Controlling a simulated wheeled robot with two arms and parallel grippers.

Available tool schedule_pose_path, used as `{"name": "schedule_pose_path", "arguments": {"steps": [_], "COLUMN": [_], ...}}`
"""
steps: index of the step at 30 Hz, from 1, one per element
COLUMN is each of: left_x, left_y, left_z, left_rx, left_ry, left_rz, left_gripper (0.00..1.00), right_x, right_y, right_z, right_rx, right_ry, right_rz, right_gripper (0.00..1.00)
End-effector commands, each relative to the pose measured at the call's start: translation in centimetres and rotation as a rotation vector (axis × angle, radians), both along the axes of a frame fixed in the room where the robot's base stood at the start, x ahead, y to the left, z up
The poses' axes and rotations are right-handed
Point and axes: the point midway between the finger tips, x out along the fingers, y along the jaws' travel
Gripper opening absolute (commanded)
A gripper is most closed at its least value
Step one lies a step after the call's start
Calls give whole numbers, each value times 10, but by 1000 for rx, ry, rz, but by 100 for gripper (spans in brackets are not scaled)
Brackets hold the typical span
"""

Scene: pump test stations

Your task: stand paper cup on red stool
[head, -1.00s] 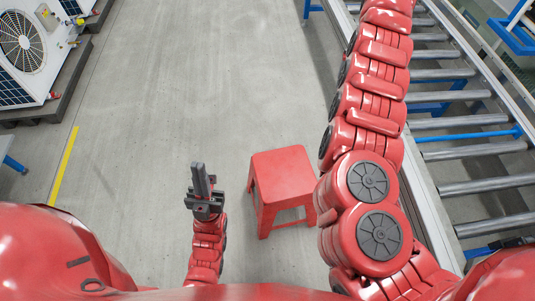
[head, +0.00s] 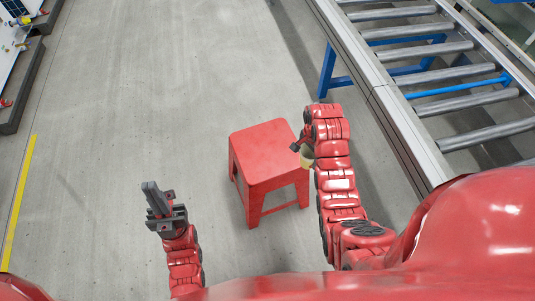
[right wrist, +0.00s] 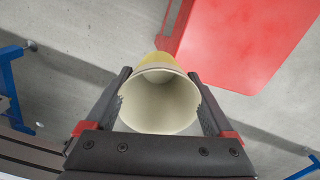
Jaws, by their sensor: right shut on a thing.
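The red stool (head: 264,155) stands upright on the floor in the middle of the head view, its seat bare.
A roller conveyor (head: 390,110) with blue legs runs along the right side. Part of a white unit on a dark base (head: 28,80) stands at the upper left. A yellow line (head: 20,200) marks the floor at left. The floor around the stool is clear.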

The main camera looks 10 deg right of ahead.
Motion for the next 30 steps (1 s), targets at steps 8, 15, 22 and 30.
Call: {"name": "schedule_pose_path", "arguments": {"steps": [8, 15, 22, 30], "left_x": [0, 0, 0, 0], "left_y": [0, 0, 0, 0], "left_z": [-24, -60, -75, -77], "left_rx": [0, 0, 0, 0], "left_ry": [0, 0, 0, 0], "left_rz": [0, 0, 0, 0], "left_gripper": [0, 0, 0, 0], "right_x": [-40, 4, 50, 87], "right_y": [16, 27, 38, 48], "right_z": [-50, -60, -55, -59], "right_rx": [-2, -4, -4, -4], "right_ry": [-1, -8, 0, 0], "right_rz": [-188, -200, -199, -199], "right_gripper": [37, 37, 37, 37]}}
